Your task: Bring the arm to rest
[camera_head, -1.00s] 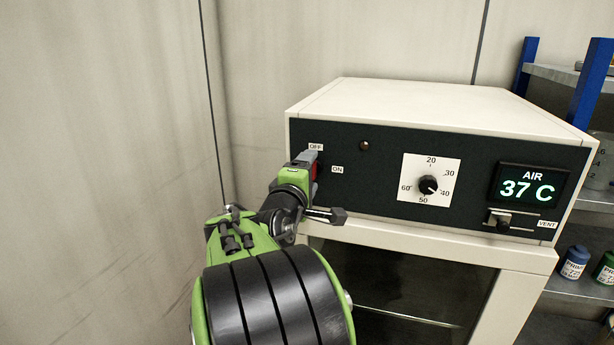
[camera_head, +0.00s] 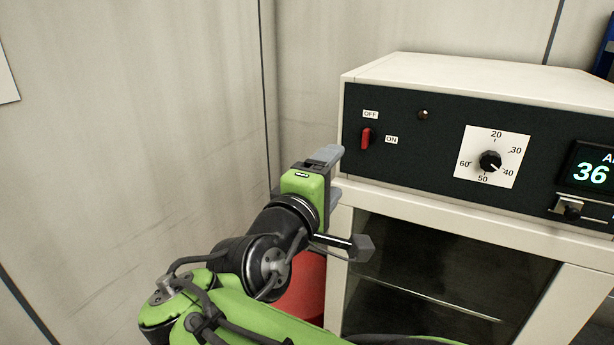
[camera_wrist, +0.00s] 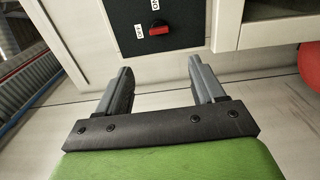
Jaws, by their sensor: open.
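My gripper (camera_head: 336,178) is in front of the lower left corner of the white cabinet's dark control panel (camera_head: 445,150), below the red switch (camera_head: 366,138). In the wrist view my gripper (camera_wrist: 160,72) has its two grey fingers apart with nothing between them. The red switch (camera_wrist: 159,28) shows beyond the fingertips, clear of them, beside its OFF and ON labels. My green and black arm reaches in from the bottom of the head view.
The panel carries a dark lamp (camera_head: 423,114), a black dial (camera_head: 490,161) and a display (camera_head: 590,172) showing 36, cut off by the frame. A glass-fronted compartment (camera_head: 430,275) is below. A red object (camera_head: 305,292) is partly hidden behind my arm.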

